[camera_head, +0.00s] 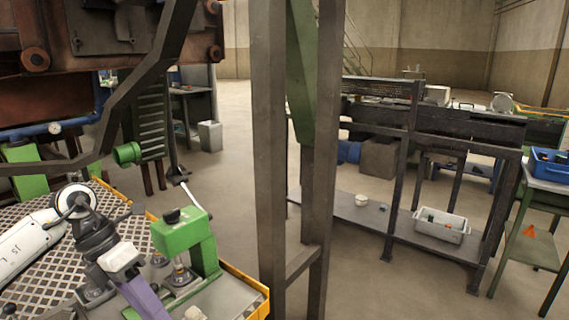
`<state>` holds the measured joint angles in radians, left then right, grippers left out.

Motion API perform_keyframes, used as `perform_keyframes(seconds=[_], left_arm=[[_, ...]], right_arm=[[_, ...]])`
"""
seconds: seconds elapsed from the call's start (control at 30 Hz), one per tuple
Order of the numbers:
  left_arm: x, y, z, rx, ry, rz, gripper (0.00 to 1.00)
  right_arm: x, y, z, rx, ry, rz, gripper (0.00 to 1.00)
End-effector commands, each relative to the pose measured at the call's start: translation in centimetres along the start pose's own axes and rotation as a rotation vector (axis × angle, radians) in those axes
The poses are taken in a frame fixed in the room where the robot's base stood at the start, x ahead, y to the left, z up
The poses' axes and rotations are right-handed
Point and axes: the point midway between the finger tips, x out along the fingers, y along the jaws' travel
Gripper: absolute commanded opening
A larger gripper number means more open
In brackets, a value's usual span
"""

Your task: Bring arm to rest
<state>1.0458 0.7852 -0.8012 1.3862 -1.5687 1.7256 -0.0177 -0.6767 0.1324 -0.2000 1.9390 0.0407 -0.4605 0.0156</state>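My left arm (30,240) comes in from the left as a white link with dark lettering. It ends in a round white and grey joint (75,202) above a grated platform. A dark grey part (97,240) sits just beyond that joint, and I cannot make out gripper fingers on it, nor whether they are open or shut. My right arm and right gripper are not in view.
A green device (185,235) stands close to the right of the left arm, on the yellow-edged platform (262,305). A dark steel post (270,150) rises in the middle. A dark frame crosses upper left. A rack (400,215) holds a grey bin (441,226). Open floor lies behind.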

Motion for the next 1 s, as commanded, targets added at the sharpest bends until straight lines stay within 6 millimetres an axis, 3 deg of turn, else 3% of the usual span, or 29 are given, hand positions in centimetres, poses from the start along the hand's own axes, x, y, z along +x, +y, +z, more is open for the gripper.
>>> perform_keyframes(seconds=[0.17, 0.27, 0.3, 0.4, 0.5, 0.57, 0.63, 0.77, 0.9, 1.0], left_arm=[[4.8, -5.1, 1.8, 0.018, -0.094, -0.205, 0.40], [7.8, -9.6, 3.1, -0.004, -0.184, -0.392, 0.40], [8.9, -12.1, 3.7, -0.032, -0.233, -0.497, 0.40], [10.1, -17.5, 5.4, -0.169, -0.380, -0.777, 0.40], [9.8, -20.1, 7.0, -0.392, -0.526, -1.033, 0.40], [9.5, -20.2, 7.6, -0.563, -0.607, -1.166, 0.40], [9.5, -18.8, 7.9, -0.795, -0.693, -1.296, 0.40], [11.8, -13.5, 6.3, -1.305, -0.818, -1.451, 0.40], [17.8, -7.3, 0.5, -1.906, -0.882, -1.468, 0.40], [22.5, -5.0, -5.0, -2.270, -0.874, -1.405, 0.40]], right_arm=[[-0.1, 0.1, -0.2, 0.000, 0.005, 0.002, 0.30], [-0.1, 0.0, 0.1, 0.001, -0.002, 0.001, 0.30], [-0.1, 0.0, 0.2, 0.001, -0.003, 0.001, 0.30], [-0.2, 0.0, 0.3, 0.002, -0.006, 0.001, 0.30], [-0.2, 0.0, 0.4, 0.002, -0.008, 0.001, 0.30], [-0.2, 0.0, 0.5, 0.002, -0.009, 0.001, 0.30], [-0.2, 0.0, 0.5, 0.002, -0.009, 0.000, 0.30], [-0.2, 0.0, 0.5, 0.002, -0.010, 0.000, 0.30], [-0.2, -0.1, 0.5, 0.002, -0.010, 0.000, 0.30], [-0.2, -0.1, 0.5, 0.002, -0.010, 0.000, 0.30]])
